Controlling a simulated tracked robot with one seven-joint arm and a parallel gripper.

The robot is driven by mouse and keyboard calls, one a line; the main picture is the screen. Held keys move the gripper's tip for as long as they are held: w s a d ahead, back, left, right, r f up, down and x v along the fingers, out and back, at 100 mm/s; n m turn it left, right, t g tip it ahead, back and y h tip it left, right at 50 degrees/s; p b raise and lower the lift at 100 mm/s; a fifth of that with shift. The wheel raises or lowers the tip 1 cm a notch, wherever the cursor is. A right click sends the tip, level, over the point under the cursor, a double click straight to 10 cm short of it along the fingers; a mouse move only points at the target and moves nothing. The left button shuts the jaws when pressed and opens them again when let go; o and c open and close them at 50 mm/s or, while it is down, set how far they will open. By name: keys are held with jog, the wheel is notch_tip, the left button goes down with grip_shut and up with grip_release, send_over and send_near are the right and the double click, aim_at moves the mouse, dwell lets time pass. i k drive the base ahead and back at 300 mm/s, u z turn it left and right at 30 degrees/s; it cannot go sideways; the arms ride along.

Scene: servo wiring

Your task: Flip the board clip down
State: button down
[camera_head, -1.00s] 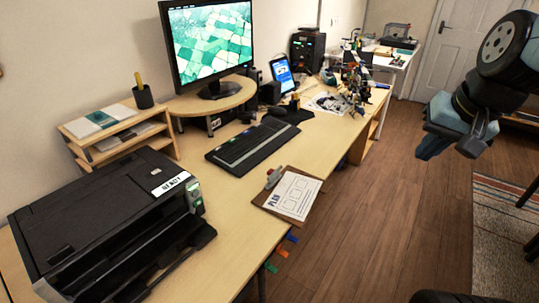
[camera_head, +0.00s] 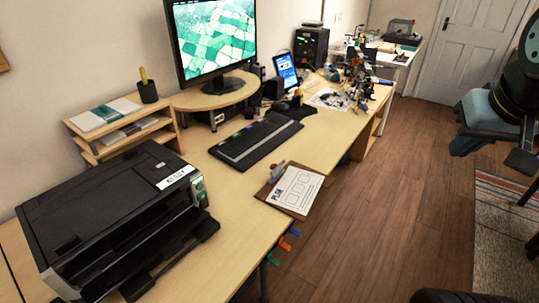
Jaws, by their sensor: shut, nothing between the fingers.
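A brown clipboard (camera_head: 263,194) lies on the desk near its front edge, with a white printed sheet (camera_head: 297,190) on it. The board clip (camera_head: 276,171) is at the clipboard's upper left end. It is grey with a bit of red and seems to stand up from the board, though it is small in the picture. My gripper (camera_head: 462,146) is at the right edge of the view, over the floor and well apart from the clipboard. Its fingers are shut and hold nothing. Part of my arm is cut off by the picture edge.
A black printer (camera_head: 100,215) fills the desk's near left. A keyboard (camera_head: 255,139) lies behind the clipboard. The monitor (camera_head: 215,38) stands on a round riser. Coloured tabs (camera_head: 284,245) hang at the desk's front edge. The wooden floor between desk and rug is clear.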

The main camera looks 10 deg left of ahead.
aim_at(276, 170)
jog(key=k, duration=0.6)
jog(key=u, duration=0.3)
jog(key=i, duration=1.15)
jog(key=u, duration=0.7)
